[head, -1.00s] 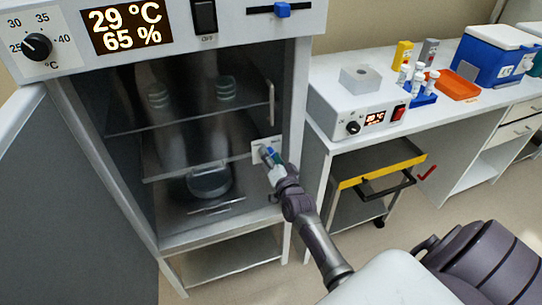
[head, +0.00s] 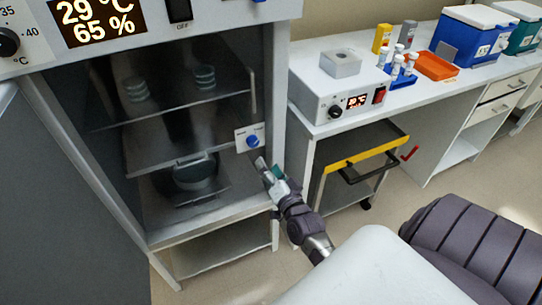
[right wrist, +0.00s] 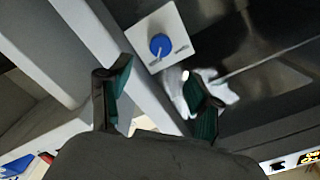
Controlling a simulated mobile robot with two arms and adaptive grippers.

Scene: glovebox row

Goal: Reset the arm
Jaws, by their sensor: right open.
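My right arm reaches in from the lower right in the head view. My right gripper (head: 268,166) is open and empty, just below a blue knob (head: 253,141) on a small white plate (head: 240,132) at the cabinet's right front edge. The gripper is apart from the knob. In the right wrist view, the teal-padded fingers (right wrist: 160,88) are spread, with the blue knob (right wrist: 159,45) beyond them and nothing between them. My left gripper is not in view.
A trolley with a yellow edge (head: 365,157) is under the bench at right. A heater box (head: 330,98) is above.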

